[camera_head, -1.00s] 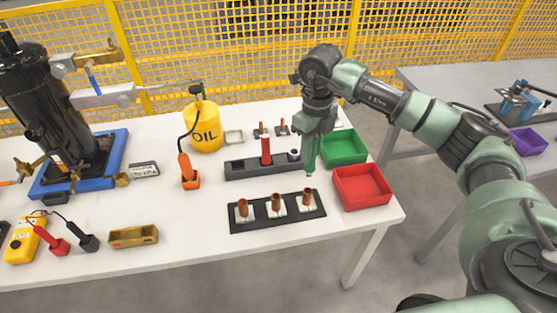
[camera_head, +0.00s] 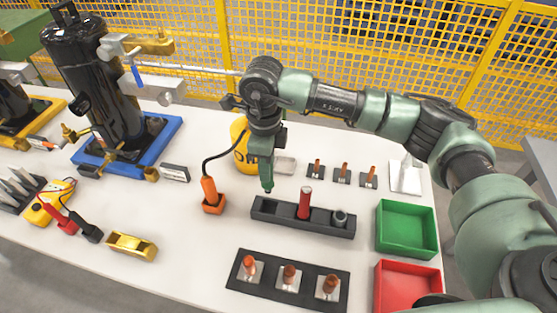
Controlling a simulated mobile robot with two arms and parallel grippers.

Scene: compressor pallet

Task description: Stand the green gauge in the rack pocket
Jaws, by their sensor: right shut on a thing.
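The rack (camera_head: 322,225) is a long dark block on the white table. A red gauge (camera_head: 305,203) stands upright in its middle, and a grey round piece (camera_head: 340,217) sits at its right end. The left pocket (camera_head: 268,207) looks empty. My right gripper (camera_head: 265,150) points down above the rack's left end. It is shut on the green gauge (camera_head: 267,182), which hangs roughly upright with its lower tip just above the left pocket, apparently not touching. The gripper hides the gauge's upper part. My left gripper is not in view.
An orange tool (camera_head: 210,196) with a black cable stands left of the rack. A black plate (camera_head: 262,289) with several copper-topped pieces lies in front. A green bin (camera_head: 405,229) and a red bin (camera_head: 407,283) stand to the right. The yellow oil can (camera_head: 240,148) is behind the gripper.

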